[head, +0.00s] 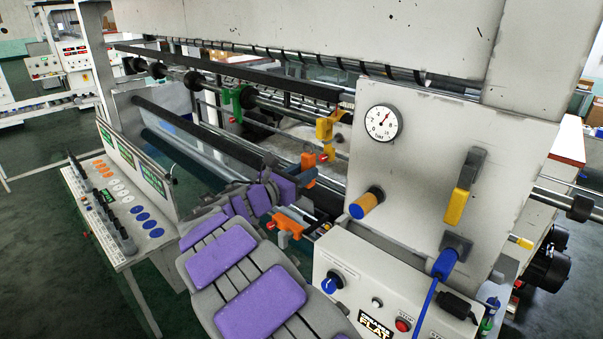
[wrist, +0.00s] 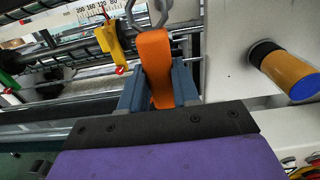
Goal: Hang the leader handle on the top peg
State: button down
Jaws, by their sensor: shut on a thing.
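I cannot tell which part is the top peg.
A yellow bracket (head: 325,133) and a green bracket (head: 238,97) sit on bars behind my gripper. An orange bracket (head: 287,222) is below it. A round dial (head: 382,123), a yellow-handled lever (head: 457,205) and a control box (head: 375,285) are to the right.

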jog(key=shift+w+d, duration=0.65)
jog(key=shift+d, duration=0.35)
jog(key=shift+w+d+r, duration=0.15)
jog(key=shift+w+d, duration=0.25)
jog(key=shift+d, duration=0.4)
jog(key=shift+w, duration=0.1)
jog(key=shift+d, duration=0.1)
jog(key=shift+d, duration=0.25)
